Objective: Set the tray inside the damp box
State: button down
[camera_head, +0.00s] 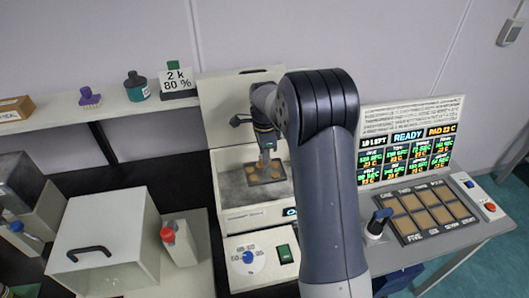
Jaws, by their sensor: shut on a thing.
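A small dark tray (256,181) with several tan pieces on it is in the open pale box, apparently the damp box (232,213), at the centre. The box's lid (222,115) stands raised behind it. My gripper (267,158) points down into the box and is shut on the tray. The tray looks roughly level, over the grey floor of the box. I cannot tell whether it touches the floor. My arm hides the right side of the box and part of its front display.
A dial (248,257) and green switch (285,254) sit before the box. A panel of tan pads (430,212) and a readout board saying READY (408,137) are right. A white lidded box (100,240) stands left. A shelf (60,121) holds small items behind.

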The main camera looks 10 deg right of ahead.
aim_at(265, 170)
jog(key=shift+f+b, duration=2.65)
jog(key=shift+f, duration=1.75)
jog(key=c, duration=1.2)
grip_release()
jog(key=shift+o, duration=0.2)
jog(key=shift+r, duration=0.1)
jog(key=shift+r+p, duration=2.1)
jog(key=shift+r, duration=0.85)
